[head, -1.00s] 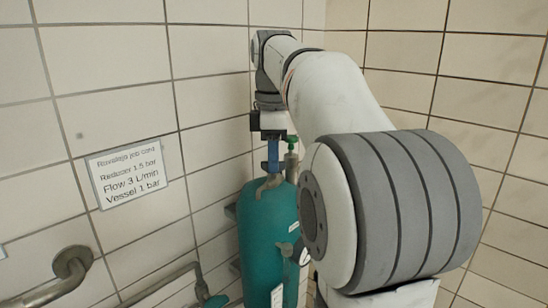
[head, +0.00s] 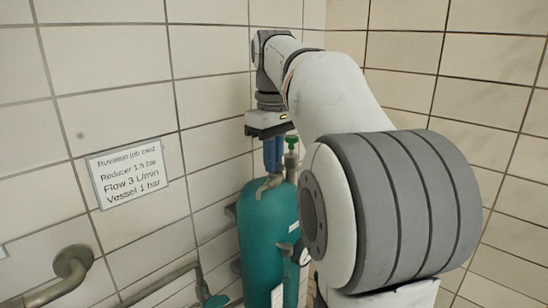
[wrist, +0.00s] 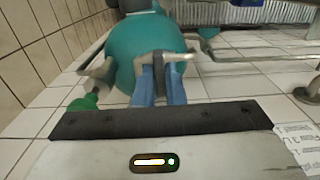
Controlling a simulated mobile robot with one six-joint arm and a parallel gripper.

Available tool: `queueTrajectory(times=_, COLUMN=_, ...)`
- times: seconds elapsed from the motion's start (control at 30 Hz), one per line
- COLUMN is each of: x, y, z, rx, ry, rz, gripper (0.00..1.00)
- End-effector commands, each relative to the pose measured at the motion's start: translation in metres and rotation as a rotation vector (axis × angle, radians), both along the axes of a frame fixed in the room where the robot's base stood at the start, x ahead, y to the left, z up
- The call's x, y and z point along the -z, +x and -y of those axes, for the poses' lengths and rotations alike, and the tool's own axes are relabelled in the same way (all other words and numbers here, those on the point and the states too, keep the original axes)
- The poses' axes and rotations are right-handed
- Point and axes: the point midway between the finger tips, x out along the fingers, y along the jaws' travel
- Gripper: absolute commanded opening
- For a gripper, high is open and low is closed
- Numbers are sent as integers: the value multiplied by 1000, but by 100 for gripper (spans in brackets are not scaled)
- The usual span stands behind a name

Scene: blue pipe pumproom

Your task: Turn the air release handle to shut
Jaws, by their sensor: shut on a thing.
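The teal vessel (head: 268,235) stands near the wall corner, and its rounded top also shows in the wrist view (wrist: 120,58). A tan metal fitting (head: 268,186) sits on top of it. My gripper (head: 272,158) points down over this fitting. In the wrist view its two blue fingers (wrist: 160,84) are shut on a dark grey upright piece, which I take to be the air release handle (wrist: 160,66). A light metal arm of the fitting reaches out to the right of the fingers. The fingers hide part of the handle, so its exact angle is hard to tell.
A green knob (head: 291,141) on a metal stem stands close beside my fingers; it also shows in the wrist view (wrist: 84,103). A job card (head: 127,174) hangs on the tiled wall. A pipe (head: 72,268) runs along the wall at lower left.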

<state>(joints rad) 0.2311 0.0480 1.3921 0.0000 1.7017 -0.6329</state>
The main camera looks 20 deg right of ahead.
Motion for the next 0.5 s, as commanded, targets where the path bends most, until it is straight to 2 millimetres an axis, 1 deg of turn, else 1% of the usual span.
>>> queueTrajectory(times=0.2, x=0, y=0, z=0, rx=42, ry=-1, rz=1, gripper=0)
queueTrajectory(times=0.5, x=0, y=0, z=0, rx=49, ry=-1, rz=1, gripper=0)
